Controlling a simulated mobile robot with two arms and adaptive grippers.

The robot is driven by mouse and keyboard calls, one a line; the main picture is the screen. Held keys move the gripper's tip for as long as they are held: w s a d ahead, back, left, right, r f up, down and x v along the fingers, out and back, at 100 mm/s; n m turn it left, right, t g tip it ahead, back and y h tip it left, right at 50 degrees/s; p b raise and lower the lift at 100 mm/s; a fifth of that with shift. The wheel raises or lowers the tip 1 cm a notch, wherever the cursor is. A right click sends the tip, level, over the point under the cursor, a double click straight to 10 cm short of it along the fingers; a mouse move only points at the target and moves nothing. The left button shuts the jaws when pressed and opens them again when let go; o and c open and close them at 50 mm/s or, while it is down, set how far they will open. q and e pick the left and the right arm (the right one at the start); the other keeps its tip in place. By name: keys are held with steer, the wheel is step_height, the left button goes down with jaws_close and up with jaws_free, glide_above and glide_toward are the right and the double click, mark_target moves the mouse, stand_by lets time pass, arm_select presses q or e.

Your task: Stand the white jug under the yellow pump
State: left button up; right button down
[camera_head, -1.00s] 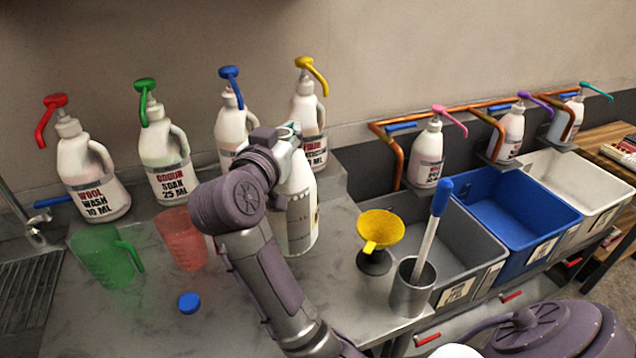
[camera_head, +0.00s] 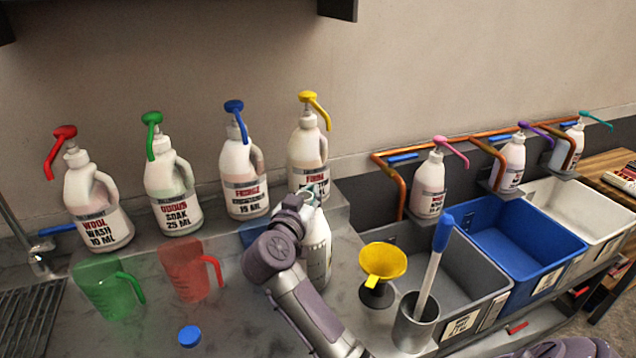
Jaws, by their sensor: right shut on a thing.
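The yellow pump (camera_head: 308,97) tops a white bottle (camera_head: 308,150) on the raised ledge at the back; its spout points down to the right. A white container, seemingly the white jug (camera_head: 318,250), is upright in front of that bottle, lower in the picture than the spout. My right gripper (camera_head: 311,198) is shut on it near its top. My right arm hides the jug's left side. I cannot tell whether its base touches the counter. My left gripper is not in view.
Red (camera_head: 190,270), green (camera_head: 106,288) and blue (camera_head: 255,234) jugs stand left of my arm. A blue cap (camera_head: 189,336) lies in front. A yellow funnel (camera_head: 382,262) and a metal cup (camera_head: 415,322) stand to the right, before the grey bin (camera_head: 470,290).

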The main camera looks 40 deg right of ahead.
steer(key=shift+w+d+r, duration=0.15)
steer(key=shift+w+d, duration=0.3)
steer(key=shift+d, duration=0.1)
steer(key=w+d, duration=0.1)
steer(key=w+d+f+p, duration=0.1)
steer(key=d, duration=0.1)
steer(key=shift+w+f, duration=0.1)
steer(key=c, duration=1.5)
jaws_free()
steer(key=shift+f, duration=0.25)
steer(key=o, duration=0.5)
